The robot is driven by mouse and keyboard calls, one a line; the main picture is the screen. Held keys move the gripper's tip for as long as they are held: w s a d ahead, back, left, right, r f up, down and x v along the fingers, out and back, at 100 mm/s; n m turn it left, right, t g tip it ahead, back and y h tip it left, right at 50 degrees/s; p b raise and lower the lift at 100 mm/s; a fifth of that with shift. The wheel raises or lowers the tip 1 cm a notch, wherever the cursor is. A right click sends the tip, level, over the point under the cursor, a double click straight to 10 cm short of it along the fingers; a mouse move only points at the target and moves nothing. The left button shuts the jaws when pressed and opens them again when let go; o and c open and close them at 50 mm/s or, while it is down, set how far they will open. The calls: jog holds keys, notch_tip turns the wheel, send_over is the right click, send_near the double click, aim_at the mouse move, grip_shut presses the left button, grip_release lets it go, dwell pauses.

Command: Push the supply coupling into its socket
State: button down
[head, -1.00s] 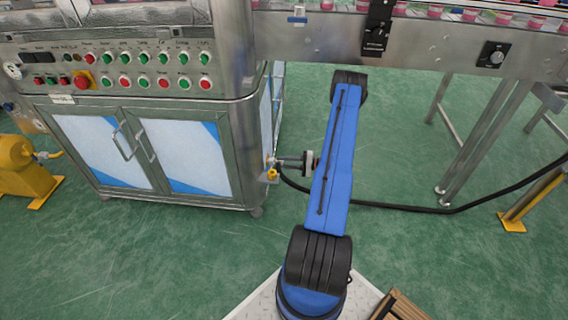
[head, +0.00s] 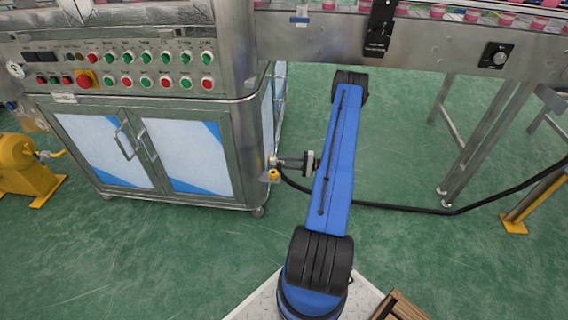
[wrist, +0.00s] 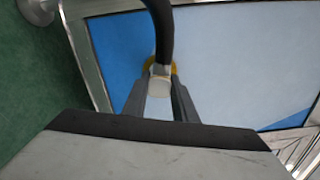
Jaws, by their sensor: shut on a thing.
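My gripper (wrist: 160,84) is shut on the supply coupling (wrist: 159,88), a pale fitting between the two grey fingers in the wrist view. A black hose (wrist: 164,35) runs from the coupling up out of that view. In the head view my gripper (head: 278,162) is at the right side of the steel cabinet, low down, beside a small yellow part (head: 272,175). A yellow rim (wrist: 147,64) shows behind the coupling in the wrist view. The socket is not clearly visible, and I cannot tell whether the coupling touches it.
The steel cabinet (head: 240,155) with buttons and glazed doors stands at the left. A conveyor (head: 430,55) on metal legs runs across the top right. The black hose (head: 400,207) trails right to a yellow post (head: 535,200). Green floor is open between them.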

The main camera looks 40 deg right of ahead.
jog(key=shift+w+a, duration=0.1)
dwell(0.3)
jog(key=c, duration=1.4)
grip_release()
jog(key=shift+o, duration=0.2)
jog(key=v, duration=1.7)
jog(key=shift+s, duration=0.25)
jog(key=shift+s, duration=0.1)
